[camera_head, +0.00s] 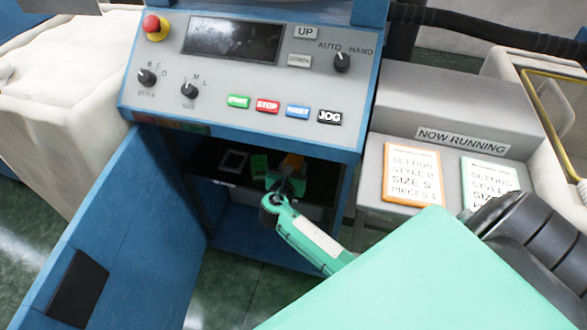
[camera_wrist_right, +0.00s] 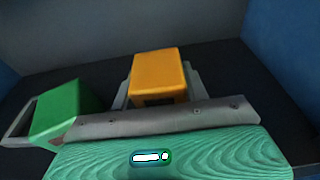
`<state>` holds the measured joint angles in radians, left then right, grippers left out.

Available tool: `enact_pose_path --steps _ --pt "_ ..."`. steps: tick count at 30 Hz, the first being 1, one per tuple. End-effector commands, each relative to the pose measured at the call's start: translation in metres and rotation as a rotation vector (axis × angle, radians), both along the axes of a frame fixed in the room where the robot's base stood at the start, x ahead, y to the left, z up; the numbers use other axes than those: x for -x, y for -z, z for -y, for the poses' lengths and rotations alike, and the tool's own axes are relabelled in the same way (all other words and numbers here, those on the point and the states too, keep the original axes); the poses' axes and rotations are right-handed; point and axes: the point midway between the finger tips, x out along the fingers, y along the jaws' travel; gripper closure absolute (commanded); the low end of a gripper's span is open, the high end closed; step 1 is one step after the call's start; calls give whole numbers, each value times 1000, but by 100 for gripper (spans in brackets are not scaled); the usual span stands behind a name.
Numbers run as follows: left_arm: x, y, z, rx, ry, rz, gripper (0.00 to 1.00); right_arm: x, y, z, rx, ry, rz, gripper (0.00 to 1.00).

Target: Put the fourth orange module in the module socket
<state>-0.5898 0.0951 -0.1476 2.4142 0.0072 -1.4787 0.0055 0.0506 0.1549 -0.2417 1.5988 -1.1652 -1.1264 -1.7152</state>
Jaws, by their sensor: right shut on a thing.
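My right gripper (camera_head: 287,185) reaches into the open compartment under the control panel and is shut on the orange module (camera_head: 293,161). The orange module (camera_wrist_right: 158,70) is a boxy block in the right wrist view, with grey pieces close at its sides. Whether it is seated in a socket cannot be told. A green block (camera_head: 259,164) is just left of it, and it also shows in the right wrist view (camera_wrist_right: 68,108). A grey rectangular frame (camera_head: 233,160) lies further left on the dark shelf. My left gripper is not in view.
The blue cabinet door (camera_head: 120,240) hangs open at the left. Above the compartment is the control panel (camera_head: 290,75) with knobs and coloured buttons. An orange-edged card (camera_head: 412,175) and a green-edged card (camera_head: 489,178) are at the right. The compartment walls leave limited room.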

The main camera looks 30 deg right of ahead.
Motion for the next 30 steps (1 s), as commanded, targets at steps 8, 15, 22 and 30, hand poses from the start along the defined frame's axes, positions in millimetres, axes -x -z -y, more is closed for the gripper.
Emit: enact_pose_path --steps 8,15,22,30 --pt "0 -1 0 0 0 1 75 0 2 0 0 -1 2 80" --pt "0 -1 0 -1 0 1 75 0 4 0 -1 0 1 33" --pt "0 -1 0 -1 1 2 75 0 3 0 -1 0 1 33" --pt "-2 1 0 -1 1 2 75 20 -5 -24 -3 -2 0 33"
